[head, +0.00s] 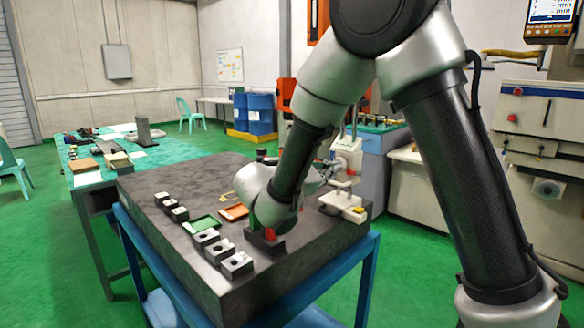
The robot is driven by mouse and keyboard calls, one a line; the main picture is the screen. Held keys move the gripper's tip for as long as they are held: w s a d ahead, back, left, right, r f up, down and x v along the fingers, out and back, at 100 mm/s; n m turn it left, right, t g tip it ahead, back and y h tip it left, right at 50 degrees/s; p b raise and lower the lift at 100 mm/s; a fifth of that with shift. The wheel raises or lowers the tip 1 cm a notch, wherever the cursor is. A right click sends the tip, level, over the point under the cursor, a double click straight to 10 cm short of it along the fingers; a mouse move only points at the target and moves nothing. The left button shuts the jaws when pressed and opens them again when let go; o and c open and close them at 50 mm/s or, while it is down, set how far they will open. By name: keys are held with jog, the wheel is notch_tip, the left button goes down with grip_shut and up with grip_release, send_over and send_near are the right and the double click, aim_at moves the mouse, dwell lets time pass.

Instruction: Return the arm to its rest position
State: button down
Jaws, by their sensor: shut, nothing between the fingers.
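My arm reaches down from the top right over a dark stone-topped table (165,262) on a blue frame. Its silver wrist is low over the table's right part. The wrist and forearm hide my gripper, and I cannot make out its fingers. A small dark block with a red part (268,236) shows just below the wrist; I cannot tell whether anything touches it.
Several metal blocks (236,264) line the table's near left side, with a green tray (202,223) and an orange tray (235,211) beside them. A white-grey fixture (343,202) stands at the right edge. A machine stands on the right.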

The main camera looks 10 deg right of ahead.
jog(key=s+d+f+m+g+y, duration=0.3)
jog(key=s+d+m+g, duration=0.15)
jog(key=s, duration=0.35)
jog(key=s+d+f+m+g+y, duration=0.3)
jog(key=s+d+m+g, duration=0.15)
jog(key=s, duration=0.25)
jog(key=s+d+r+m+t+y, duration=0.2)
jog(key=s+r+m+y, duration=0.1)
jog(key=s, duration=0.4)
jog(key=s+d+r+m+t+y, duration=0.2)
jog(key=s+d+r+m+y, duration=0.1)
jog(key=s+r+m+y, duration=0.1)
jog(key=s+m+y, duration=0.1)
jog(key=s+m, duration=0.1)
jog(key=s, duration=0.1)
jog(key=shift+d+m, duration=0.35)
jog(key=shift+m, duration=0.05)
jog(key=shift+s+r, duration=0.1)
